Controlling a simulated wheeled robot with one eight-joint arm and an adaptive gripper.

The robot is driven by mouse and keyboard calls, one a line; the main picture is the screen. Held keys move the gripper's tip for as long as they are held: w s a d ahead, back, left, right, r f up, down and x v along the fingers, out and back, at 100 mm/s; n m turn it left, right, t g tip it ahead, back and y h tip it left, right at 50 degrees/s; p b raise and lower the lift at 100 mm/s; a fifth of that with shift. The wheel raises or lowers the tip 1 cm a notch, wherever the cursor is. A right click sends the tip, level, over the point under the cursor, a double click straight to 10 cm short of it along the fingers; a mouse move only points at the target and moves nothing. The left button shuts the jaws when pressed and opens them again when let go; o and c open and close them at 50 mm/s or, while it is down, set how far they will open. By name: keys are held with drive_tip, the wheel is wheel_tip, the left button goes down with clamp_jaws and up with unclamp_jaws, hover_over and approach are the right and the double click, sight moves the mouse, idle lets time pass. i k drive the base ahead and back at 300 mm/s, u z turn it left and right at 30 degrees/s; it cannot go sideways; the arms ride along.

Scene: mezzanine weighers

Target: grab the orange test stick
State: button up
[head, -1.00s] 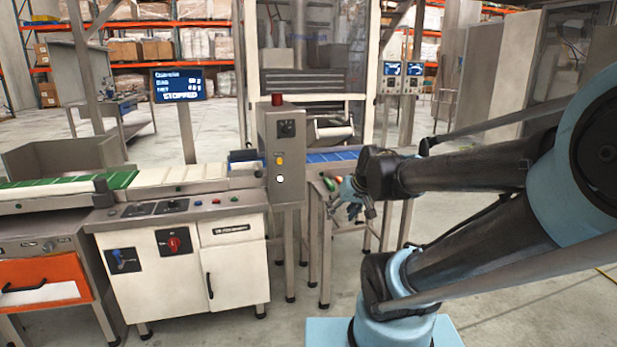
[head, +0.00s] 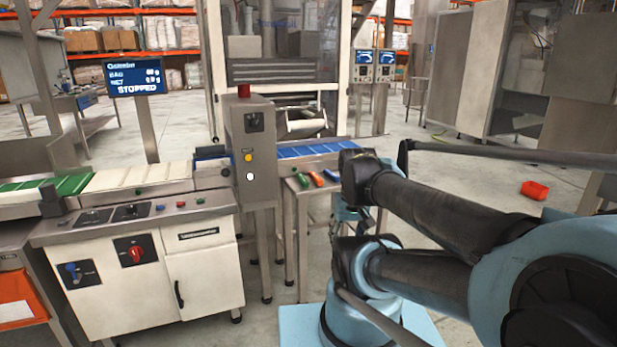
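The orange test stick (head: 317,179) lies on a small steel stand (head: 303,195) just right of the grey control column. A green stick (head: 303,181) lies to its left and a blue stick (head: 331,175) to its right. My gripper (head: 343,224) hangs low beside the stand, to the right of and below the sticks in the picture. It is apart from the orange stick. My arm hides much of the gripper, and its fingers are too small and covered to show whether they are open.
A blue conveyor belt (head: 305,151) runs behind the stand. The grey column (head: 250,150) with a red top and the white cabinet (head: 205,279) stand to the left. A red-orange bin (head: 535,190) lies on the floor at right, with open floor around it.

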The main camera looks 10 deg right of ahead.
sight(316, 179)
drive_tip(key=u, duration=0.05)
drive_tip(key=i, duration=0.55)
drive_tip(key=z, duration=1)
drive_tip(key=k, duration=1.05)
drive_tip(key=u, duration=0.3)
drive_tip(key=i, duration=1)
